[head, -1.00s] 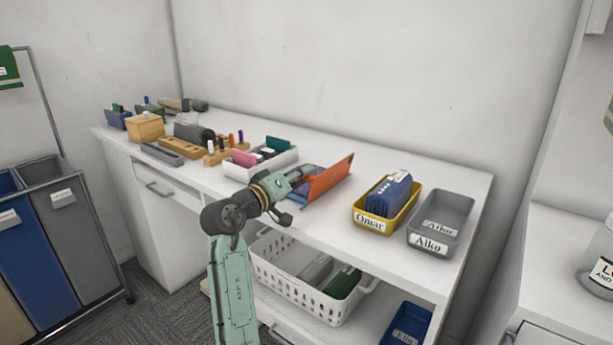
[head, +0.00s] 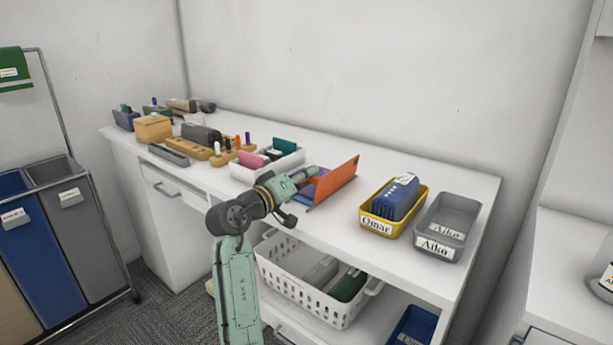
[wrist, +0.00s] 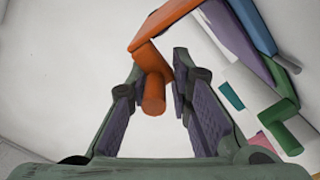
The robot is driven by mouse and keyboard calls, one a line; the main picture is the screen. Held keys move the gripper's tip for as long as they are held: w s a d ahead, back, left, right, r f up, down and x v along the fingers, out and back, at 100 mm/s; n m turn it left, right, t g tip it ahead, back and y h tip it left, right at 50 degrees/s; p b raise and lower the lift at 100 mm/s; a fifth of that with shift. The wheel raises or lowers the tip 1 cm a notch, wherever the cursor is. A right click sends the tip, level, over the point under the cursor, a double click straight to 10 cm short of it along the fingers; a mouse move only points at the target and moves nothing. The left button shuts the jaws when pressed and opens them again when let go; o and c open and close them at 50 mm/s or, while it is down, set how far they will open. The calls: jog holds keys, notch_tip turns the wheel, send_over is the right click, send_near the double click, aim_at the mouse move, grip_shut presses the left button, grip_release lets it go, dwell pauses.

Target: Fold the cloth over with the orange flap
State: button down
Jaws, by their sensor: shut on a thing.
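The orange flap (head: 335,182) stands raised and tilted on the white table in the head view. In the wrist view its edge (wrist: 165,22) and round orange handle (wrist: 153,90) are close up. My gripper (head: 303,181) is at the near left side of the flap. In the wrist view my gripper (wrist: 155,95) has its purple-padded fingers on either side of the handle and is shut on it. A purple layer (wrist: 232,35) and a blue panel (wrist: 257,25) lie beyond the flap. I cannot tell which layer is the cloth; my gripper and the flap hide most of it.
A white tray (head: 240,172) with pink and teal items stands close to the left of my gripper. A yellow tray (head: 377,222) labelled Omar and a grey tray (head: 460,254) labelled Aiko stand to the right. Some bare table lies between flap and yellow tray.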

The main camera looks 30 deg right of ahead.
jog(key=shift+w+a+t, duration=0.3)
jog(key=shift+w+a, duration=0.1)
jog(key=shift+a, duration=0.05)
jog(key=c, duration=1.6)
grip_release()
jog(key=shift+s+d, duration=0.15)
jog(key=v, duration=1.2)
jog(key=shift+c, duration=0.3)
